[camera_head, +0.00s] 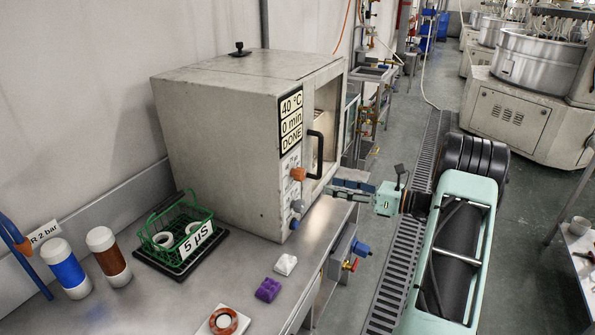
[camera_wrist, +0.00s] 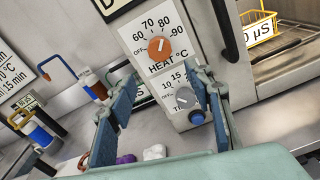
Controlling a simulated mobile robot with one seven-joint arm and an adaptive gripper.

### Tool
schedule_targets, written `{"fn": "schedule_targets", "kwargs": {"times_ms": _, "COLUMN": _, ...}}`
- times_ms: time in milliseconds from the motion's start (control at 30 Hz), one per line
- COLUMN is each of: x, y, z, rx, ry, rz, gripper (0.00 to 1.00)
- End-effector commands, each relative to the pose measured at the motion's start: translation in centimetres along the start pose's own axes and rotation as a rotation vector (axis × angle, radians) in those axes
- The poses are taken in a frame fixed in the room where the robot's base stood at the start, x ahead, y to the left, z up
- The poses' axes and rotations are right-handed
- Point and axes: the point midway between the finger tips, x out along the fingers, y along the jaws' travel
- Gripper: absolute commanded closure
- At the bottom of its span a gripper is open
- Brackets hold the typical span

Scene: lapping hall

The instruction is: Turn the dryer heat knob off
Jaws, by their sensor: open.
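The dryer (camera_head: 220,120) is a worn grey box on the bench, with a display reading 40 °C, 0 min, DONE. Its orange heat knob (camera_head: 298,174) is on the front panel. In the wrist view the heat knob (camera_wrist: 159,48) sits above the word HEAT, within a scale from OFF at the left up to 90. Its mark seems to point up, away from OFF, but is too small to read exactly. My gripper (camera_head: 336,188) is open and empty in front of the panel. In the wrist view its blue fingers (camera_wrist: 163,76) reach toward the panel below the knob, apart from it.
Below the heat knob are a grey timer knob (camera_wrist: 185,98) and a blue button (camera_wrist: 196,117). A dark door handle (camera_head: 315,155) stands out right of the panel. A green basket (camera_head: 175,235), bottles and small blocks (camera_head: 268,290) stand on the bench.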

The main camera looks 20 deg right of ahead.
Motion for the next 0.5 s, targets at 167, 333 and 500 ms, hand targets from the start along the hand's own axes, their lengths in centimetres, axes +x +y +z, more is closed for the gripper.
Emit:
{"fn": "schedule_targets", "kwargs": {"times_ms": 167, "x": 0.8, "y": -0.2, "z": 0.5, "rx": 0.049, "ry": -0.062, "rz": -0.004, "gripper": 0.53}}
{"fn": "schedule_targets", "kwargs": {"times_ms": 333, "x": 3.2, "y": -0.1, "z": 0.7, "rx": 0.047, "ry": -0.060, "rz": 0.000, "gripper": 0.53}}
{"fn": "schedule_targets", "kwargs": {"times_ms": 500, "x": 6.5, "y": -0.1, "z": 0.9, "rx": 0.044, "ry": -0.057, "rz": 0.000, "gripper": 0.53}}
